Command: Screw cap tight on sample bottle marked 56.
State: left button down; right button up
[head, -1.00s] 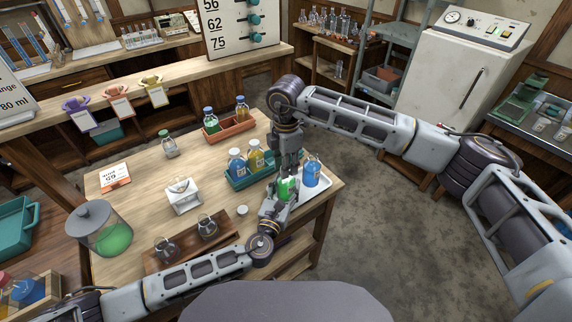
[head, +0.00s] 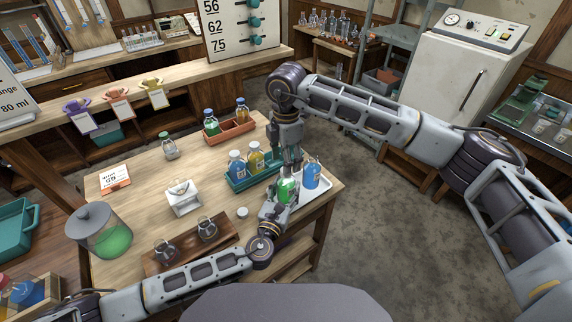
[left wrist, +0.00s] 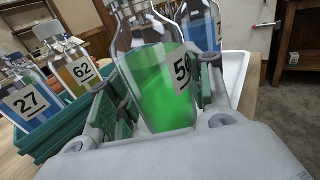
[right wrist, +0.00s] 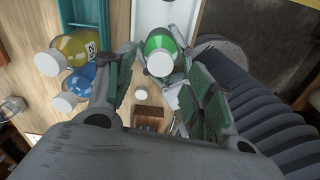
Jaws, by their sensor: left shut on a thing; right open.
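The sample bottle (left wrist: 160,85) holds green liquid and stands upright in my left gripper (left wrist: 164,100), which is shut on it. Its label shows a 5; the second digit is hidden by a finger. In the head view the green bottle (head: 287,190) is at the table's right corner, by a white tray (head: 322,187). A white round cap (right wrist: 160,63) shows on the green bottle's top in the right wrist view. My right gripper (right wrist: 163,72) is open above it, with a finger on either side of the cap. How tightly the cap sits cannot be told.
A teal rack (head: 240,182) with blue bottle 27 and yellow bottle 62 is close to the left of the grippers. Another blue bottle (head: 311,175) stands on the white tray. A small white disc (head: 242,212) lies on the table. A wooden holder (head: 190,244) carries small flasks.

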notch_tip(320, 180, up, 9)
jog(key=shift+f, duration=0.15)
dwell(0.4)
pick_arm(q)
jog(key=c, duration=0.5)
grip_release()
jog(key=shift+c, duration=0.2)
jog(key=shift+v, duration=5.9)
jog(key=shift+s, duration=0.1)
